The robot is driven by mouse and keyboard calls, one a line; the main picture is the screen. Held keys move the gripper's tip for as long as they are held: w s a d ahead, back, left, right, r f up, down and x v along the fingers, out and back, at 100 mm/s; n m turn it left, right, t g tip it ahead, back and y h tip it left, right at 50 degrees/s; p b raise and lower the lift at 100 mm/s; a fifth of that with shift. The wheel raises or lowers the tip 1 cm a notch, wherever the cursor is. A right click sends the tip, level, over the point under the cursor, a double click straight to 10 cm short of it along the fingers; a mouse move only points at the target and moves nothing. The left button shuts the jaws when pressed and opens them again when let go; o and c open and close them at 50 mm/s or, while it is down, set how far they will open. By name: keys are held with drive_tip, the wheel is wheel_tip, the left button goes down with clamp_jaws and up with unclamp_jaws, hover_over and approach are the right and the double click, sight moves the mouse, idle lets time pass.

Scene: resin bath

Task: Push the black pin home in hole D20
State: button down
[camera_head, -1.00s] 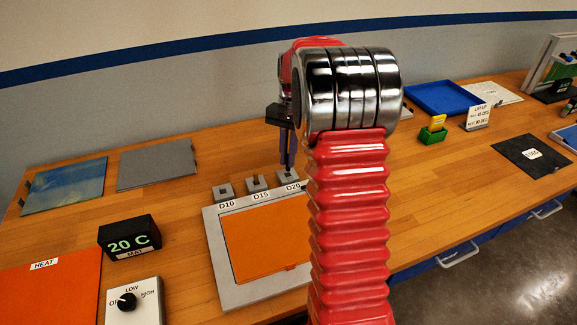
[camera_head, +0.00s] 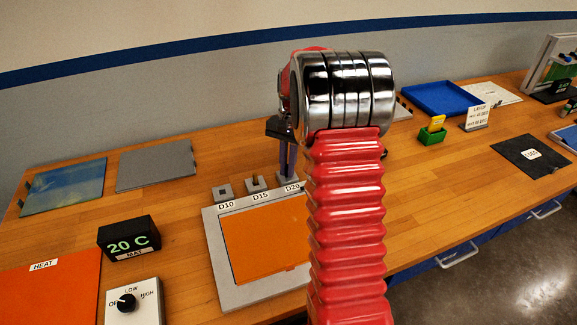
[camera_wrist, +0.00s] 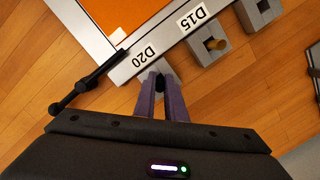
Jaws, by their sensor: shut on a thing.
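My gripper (camera_wrist: 160,80) points down at the grey block (camera_wrist: 150,72) labelled D20. Its two purple fingers are close together and shut on a small dark thing, which I take to be the black pin (camera_wrist: 160,84). Only a little of the pin shows between the fingertips, right at the block. The hole is hidden, so I cannot tell how deep the pin sits. In the head view my gripper (camera_head: 287,170) is over the D20 block (camera_head: 289,179), partly behind my red arm.
The D15 block (camera_wrist: 208,45) and D10 block (camera_head: 223,192) stand beside D20. A grey frame with an orange panel (camera_head: 265,240) lies in front. A thin black rod-like part (camera_wrist: 85,83) lies by the frame's corner. Bare wood is behind the blocks.

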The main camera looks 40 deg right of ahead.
drive_tip(key=shift+f, duration=0.2)
drive_tip(key=shift+s+a+f, duration=0.1)
drive_tip(key=shift+s+f, duration=0.1)
drive_tip(key=shift+f, duration=0.35)
drive_tip(key=c, duration=1.8)
unclamp_jaws()
drive_tip(key=r, duration=0.4)
drive_tip(key=w+d+r, duration=0.1)
drive_tip(key=r, duration=0.8)
drive_tip(key=shift+w+d+r, duration=0.15)
drive_tip(key=shift+d+r, duration=0.05)
drive_tip(key=shift+d, duration=0.15)
